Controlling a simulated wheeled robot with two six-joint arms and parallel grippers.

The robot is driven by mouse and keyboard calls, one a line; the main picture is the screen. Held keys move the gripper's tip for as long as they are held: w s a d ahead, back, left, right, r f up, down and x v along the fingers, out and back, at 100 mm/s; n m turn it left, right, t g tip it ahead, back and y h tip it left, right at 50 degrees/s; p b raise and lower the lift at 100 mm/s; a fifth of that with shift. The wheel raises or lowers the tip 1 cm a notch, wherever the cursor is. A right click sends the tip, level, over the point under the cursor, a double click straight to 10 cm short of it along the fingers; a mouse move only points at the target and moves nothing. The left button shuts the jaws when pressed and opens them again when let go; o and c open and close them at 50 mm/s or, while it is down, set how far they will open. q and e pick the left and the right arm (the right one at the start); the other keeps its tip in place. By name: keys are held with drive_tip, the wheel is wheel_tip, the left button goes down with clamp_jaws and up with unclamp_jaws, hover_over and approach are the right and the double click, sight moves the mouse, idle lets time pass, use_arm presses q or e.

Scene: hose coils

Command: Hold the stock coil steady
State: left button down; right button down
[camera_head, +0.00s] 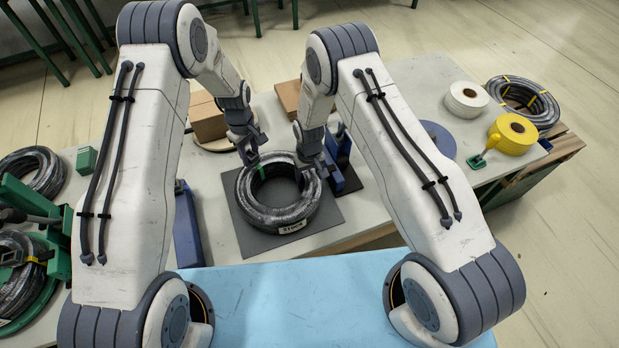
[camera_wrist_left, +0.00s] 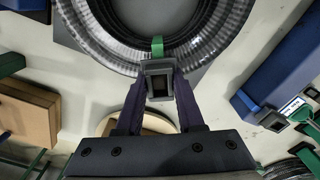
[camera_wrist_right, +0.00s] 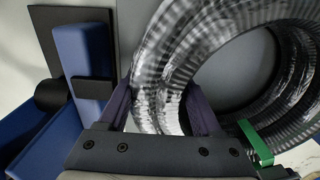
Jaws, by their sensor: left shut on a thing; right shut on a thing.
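The stock coil (camera_head: 305,207), a dark ribbed hose ring with a white "STOCK" label (camera_head: 292,228), lies on a dark grey mat (camera_head: 245,236). My right gripper (camera_head: 314,168) is shut on the coil's ring; the right wrist view shows the ribbed hose (camera_wrist_right: 158,80) between its fingers. My left gripper (camera_head: 250,157) is at the coil's far-left side, shut on a grey block with a dark window (camera_wrist_left: 158,80). A green strip (camera_wrist_left: 157,46) runs from that block over the coil's edge. It also shows in the right wrist view (camera_wrist_right: 256,143). The strip's underside is hidden.
A blue block-like fixture (camera_head: 346,178) stands close right of the coil, near my right gripper. Cardboard boxes (camera_head: 208,120) sit behind. White (camera_head: 466,98) and yellow (camera_head: 513,134) rolls and another coil (camera_head: 522,98) are at right. More coils (camera_head: 35,172) lie at left.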

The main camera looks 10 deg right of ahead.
use_arm(q)
drive_tip(key=shift+r, duration=2.1)
wheel_tip(320, 180, up, 6)
drive_tip(key=shift+r, duration=0.15)
wheel_tip(320, 180, up, 9)
idle(0.6)
idle(0.4)
use_arm(e)
unclamp_jaws()
